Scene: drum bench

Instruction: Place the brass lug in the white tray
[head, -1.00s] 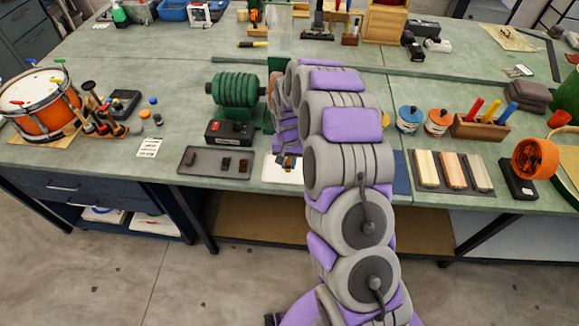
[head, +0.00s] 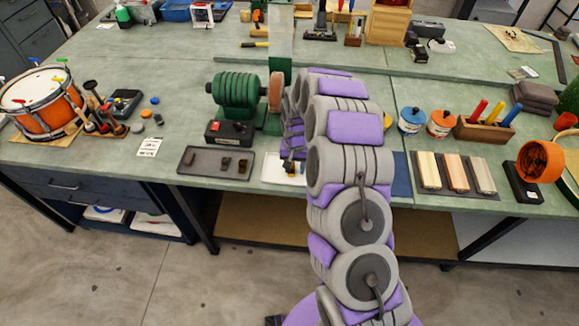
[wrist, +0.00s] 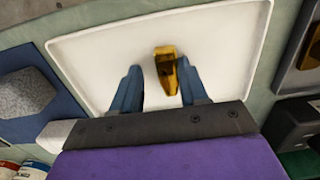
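The brass lug (wrist: 166,70) lies on the white tray (wrist: 95,55) in the wrist view, with bare tray around it. My gripper (wrist: 162,85) is open above the tray. Its two blue fingers stand apart, one on each side of the lug's near end, with gaps between. In the head view, the white tray (head: 270,168) is at the bench's front edge, partly hidden by my arm. The lug (head: 289,167) shows small and dark there, below my gripper (head: 291,153), whose fingertips are hard to make out.
A dark tray (head: 190,166) with several small metal parts sits just left of the white tray. A black box with a red button (head: 229,132) and a green machine (head: 233,89) stand behind. A blue mat (head: 401,176) lies to the right.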

